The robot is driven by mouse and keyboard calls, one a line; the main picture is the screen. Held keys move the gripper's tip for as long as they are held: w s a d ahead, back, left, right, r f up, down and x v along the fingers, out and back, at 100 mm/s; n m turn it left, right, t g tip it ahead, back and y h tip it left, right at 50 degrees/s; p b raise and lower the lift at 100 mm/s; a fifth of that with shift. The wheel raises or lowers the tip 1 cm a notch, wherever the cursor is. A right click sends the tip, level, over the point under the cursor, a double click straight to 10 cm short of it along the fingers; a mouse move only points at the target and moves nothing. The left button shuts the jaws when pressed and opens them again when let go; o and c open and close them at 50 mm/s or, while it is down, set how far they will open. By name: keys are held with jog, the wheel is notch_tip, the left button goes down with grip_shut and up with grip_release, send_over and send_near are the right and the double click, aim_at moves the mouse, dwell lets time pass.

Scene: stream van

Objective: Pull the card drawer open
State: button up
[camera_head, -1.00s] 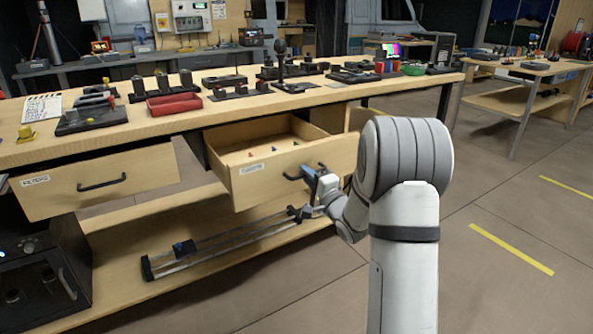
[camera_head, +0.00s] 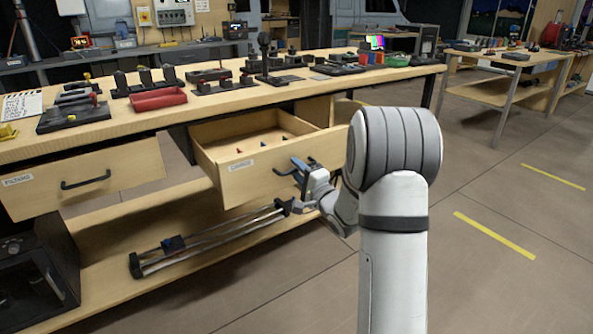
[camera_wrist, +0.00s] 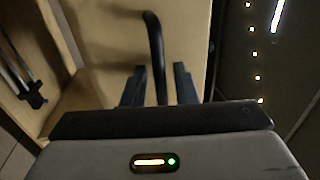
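The labelled wooden drawer (camera_head: 250,183) under the workbench stands pulled out, and its inside with a few small items shows from above. I cannot read its label surely. Its dark bar handle (camera_head: 284,172) is on the front face. My gripper (camera_head: 303,168) is at the handle's right part, with its blue fingers spread apart. In the wrist view the handle (camera_wrist: 155,50) runs between the two fingers (camera_wrist: 160,88), with a gap visible on both sides.
A second drawer (camera_head: 95,170) with a dark handle is at the left. The benchtop (camera_head: 110,125) carries a red tray (camera_head: 158,99) and several devices. A rail-like tool (camera_head: 205,240) lies on the lower shelf. Floor at the right is clear.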

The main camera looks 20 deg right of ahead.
jog(key=p+v, duration=0.1)
jog(key=v, duration=0.6)
jog(key=shift+s+p, duration=0.35)
jog(key=shift+s, duration=0.05)
jog(key=shift+d, duration=0.1)
jog(key=s+a+r+n+g+h+p, duration=0.1)
jog(key=s+r+n+g+h+p, duration=0.25)
jog(key=r+p, duration=0.45)
jog(key=s+a+r+n+g+h+p, duration=0.1)
jog(key=s+r+n+g+h+p, duration=0.2)
jog(key=r+p, duration=0.55)
jog(key=s+a+r+n+g+p, duration=0.2)
jog(key=s+r+g+p, duration=0.1)
jog(key=s, duration=0.5)
jog(key=s+a+r+n+g+p, duration=0.3)
jog(key=s+r+p, duration=0.2)
jog(key=s, duration=0.2)
jog(key=s+a+r+n+g+p, duration=0.3)
jog(key=s+r+g+p, duration=0.1)
jog(key=s, duration=0.4)
jog(key=shift+s+r+p, duration=0.3)
jog(key=shift+r+p, duration=0.1)
jog(key=shift+p, duration=0.15)
